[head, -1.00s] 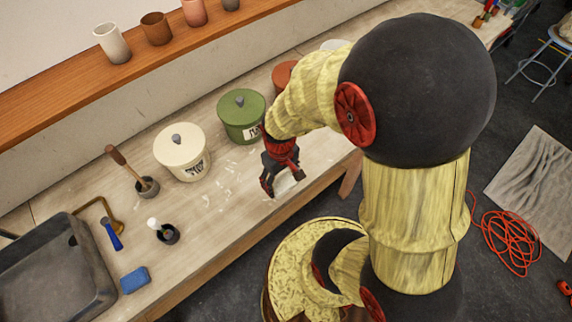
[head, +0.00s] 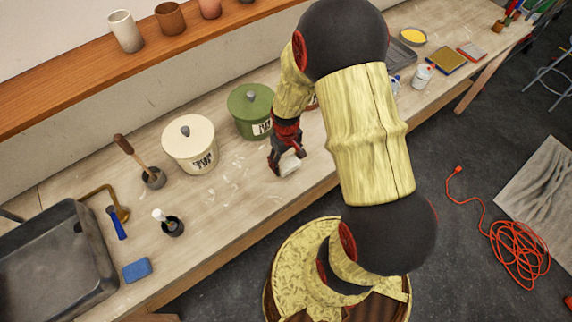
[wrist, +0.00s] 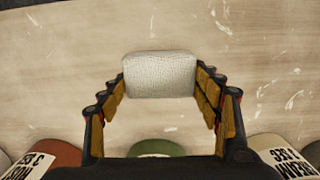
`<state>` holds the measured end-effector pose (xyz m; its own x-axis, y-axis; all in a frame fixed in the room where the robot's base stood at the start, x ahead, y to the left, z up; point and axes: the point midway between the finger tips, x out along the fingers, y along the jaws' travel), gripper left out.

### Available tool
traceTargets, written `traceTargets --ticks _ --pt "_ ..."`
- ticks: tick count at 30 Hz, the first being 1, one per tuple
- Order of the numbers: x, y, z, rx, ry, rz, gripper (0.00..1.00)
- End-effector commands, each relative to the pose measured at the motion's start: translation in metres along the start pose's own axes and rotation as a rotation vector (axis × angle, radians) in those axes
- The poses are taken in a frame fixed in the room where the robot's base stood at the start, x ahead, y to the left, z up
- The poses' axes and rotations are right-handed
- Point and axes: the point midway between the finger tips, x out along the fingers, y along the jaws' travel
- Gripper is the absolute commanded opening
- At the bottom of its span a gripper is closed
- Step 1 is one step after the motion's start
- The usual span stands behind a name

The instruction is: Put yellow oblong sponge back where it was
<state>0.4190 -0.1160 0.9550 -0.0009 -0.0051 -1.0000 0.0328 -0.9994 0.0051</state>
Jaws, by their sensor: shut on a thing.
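My gripper (head: 283,164) is shut on a white, rounded oblong block (wrist: 158,75) with a fine textured surface. The block also shows at the fingertips in the head view (head: 290,163), low over the front part of the worktable. In the wrist view the block sits between the two fingertips (wrist: 160,82); I cannot tell if it touches the wood below. It looks white, not yellow. A yellow oval thing (head: 413,36) lies at the far right of the table; I cannot tell whether it is a sponge.
A cream canister (head: 190,148) and a green canister (head: 250,112) stand behind my gripper. A blue sponge (head: 137,270) lies by the sink (head: 55,262). A brush pot (head: 172,227) stands nearby. An orange cable lies on the floor.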

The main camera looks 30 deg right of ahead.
Motion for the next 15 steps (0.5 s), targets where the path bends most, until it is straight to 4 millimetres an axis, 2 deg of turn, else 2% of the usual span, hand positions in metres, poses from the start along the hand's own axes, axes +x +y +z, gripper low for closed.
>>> traceTargets --ticks 5,12,15 --pt "0.007 0.003 -0.005 0.000 -0.001 0.000 0.36" --pt "0.037 0.003 -0.007 -0.001 -0.002 -0.001 0.36" --pt "0.041 0.004 -0.008 -0.001 0.000 0.000 0.36"
